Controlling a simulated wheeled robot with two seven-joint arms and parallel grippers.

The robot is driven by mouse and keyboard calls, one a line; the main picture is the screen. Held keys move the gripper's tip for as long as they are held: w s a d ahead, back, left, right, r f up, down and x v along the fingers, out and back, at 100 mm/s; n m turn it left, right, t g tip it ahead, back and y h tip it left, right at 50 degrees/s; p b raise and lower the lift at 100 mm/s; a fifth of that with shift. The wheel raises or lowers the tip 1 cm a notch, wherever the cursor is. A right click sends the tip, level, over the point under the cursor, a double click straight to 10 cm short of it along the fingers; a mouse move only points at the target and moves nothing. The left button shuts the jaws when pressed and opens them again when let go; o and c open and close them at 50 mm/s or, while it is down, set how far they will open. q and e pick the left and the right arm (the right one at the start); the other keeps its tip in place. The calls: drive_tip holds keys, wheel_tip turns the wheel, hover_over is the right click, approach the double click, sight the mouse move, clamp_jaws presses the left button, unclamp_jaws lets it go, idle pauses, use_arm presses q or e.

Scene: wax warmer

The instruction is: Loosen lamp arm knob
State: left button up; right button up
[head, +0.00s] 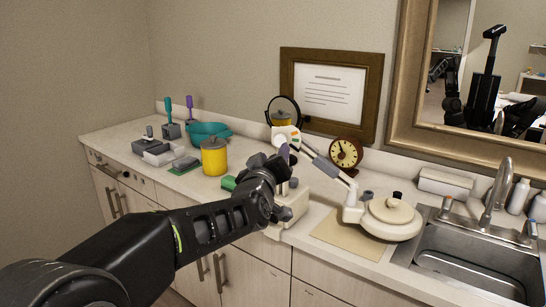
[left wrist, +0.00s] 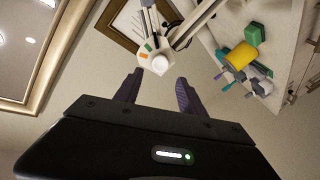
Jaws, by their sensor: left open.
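The lamp's jointed arm (head: 325,167) rises from the right to a pale head or joint (head: 291,133) with coloured marks. In the left wrist view, a round white knob (left wrist: 160,64) sits on this part, beside orange and green marks. My left gripper (head: 284,153) is just below and in front of that part in the head view. In the left wrist view, its two purple fingers (left wrist: 160,78) are open and empty, with the knob framed between their tips. I cannot tell the remaining depth gap. My right gripper is not in view.
A round lidded warmer (head: 388,219) stands on a tan mat (head: 338,240) beside the sink (head: 470,262). A clock (head: 345,154), round mirror (head: 283,110) and yellow jar (head: 214,156) stand near the lamp. Teal bowl (head: 207,131) and small tools occupy the counter's left.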

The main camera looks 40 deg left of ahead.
sight(279, 142)
use_arm(q)
drive_tip(key=shift+w, duration=0.1)
drive_tip(key=shift+p+x, duration=2.6)
drive_tip(key=shift+x, duration=1)
drive_tip(key=shift+w+a+b, duration=0.25)
drive_tip(key=shift+b, duration=0.05)
drive_tip(key=shift+c, duration=0.5)
drive_tip(key=c, duration=0.9)
drive_tip(key=f+n+b, duration=0.1)
drive_tip(key=n+b, duration=0.2)
drive_tip(key=b, duration=0.1)
drive_tip(key=shift+f+b, duration=0.1)
drive_tip(key=shift+b, duration=0.2)
drive_tip(key=o, duration=0.8)
drive_tip(key=shift+r+n+p, duration=0.35)
drive_tip(key=shift+r+n, duration=0.05)
drive_tip(key=shift+r, duration=0.2)
drive_tip(key=shift+c, duration=0.2)
drive_tip(key=shift+o, duration=1.1)
